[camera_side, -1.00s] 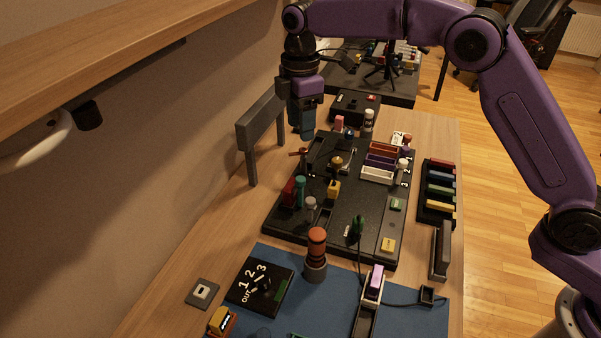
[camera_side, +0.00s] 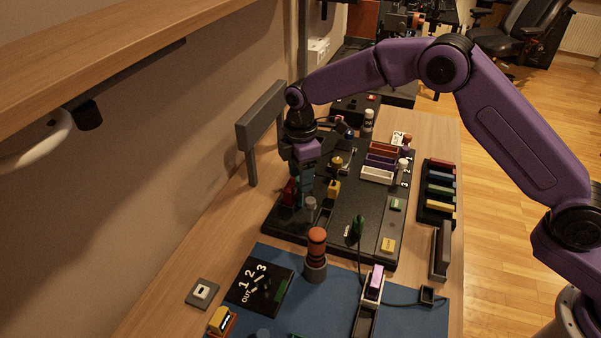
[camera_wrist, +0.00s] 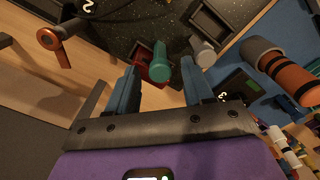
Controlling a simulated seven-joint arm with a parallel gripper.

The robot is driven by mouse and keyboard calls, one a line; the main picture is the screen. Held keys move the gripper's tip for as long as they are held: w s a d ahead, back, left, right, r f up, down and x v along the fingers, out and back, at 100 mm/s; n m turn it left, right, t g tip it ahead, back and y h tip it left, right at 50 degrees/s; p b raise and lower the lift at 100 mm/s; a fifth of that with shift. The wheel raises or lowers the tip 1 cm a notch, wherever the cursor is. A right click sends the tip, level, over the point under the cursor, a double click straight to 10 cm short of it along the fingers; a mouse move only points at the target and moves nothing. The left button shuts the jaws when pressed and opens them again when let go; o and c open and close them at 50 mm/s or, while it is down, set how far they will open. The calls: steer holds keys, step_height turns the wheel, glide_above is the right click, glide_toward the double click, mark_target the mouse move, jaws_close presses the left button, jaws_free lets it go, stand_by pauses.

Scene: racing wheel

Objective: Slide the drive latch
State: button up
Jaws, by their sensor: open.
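My gripper (camera_side: 304,188) is open, low over the left part of the black board (camera_side: 345,235), beside a red block (camera_side: 289,191). In the wrist view my gripper (camera_wrist: 160,82) has its two blue fingers apart. A green knob (camera_wrist: 160,63) shows in the gap just past the fingertips, with the red block (camera_wrist: 145,64) beside it. I cannot tell whether a finger touches the knob. In the side view the fingers mostly hide the knob. A grey knob (camera_side: 310,203) stands just right of the fingers. No label shows which part is the drive latch.
An orange-topped post (camera_side: 317,242) stands in front of the board. A grey stand (camera_side: 262,120) rises at the left. Trays (camera_side: 377,174) sit at the back right.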

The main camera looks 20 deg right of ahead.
jaws_close()
steer(key=shift+s+d, duration=0.5)
steer(key=shift+s, duration=0.05)
jaws_free()
steer(key=shift+d, duration=0.1)
step_height(320, 180, up, 17)
steer(key=shift+r, duration=0.2)
stand_by(0.4)
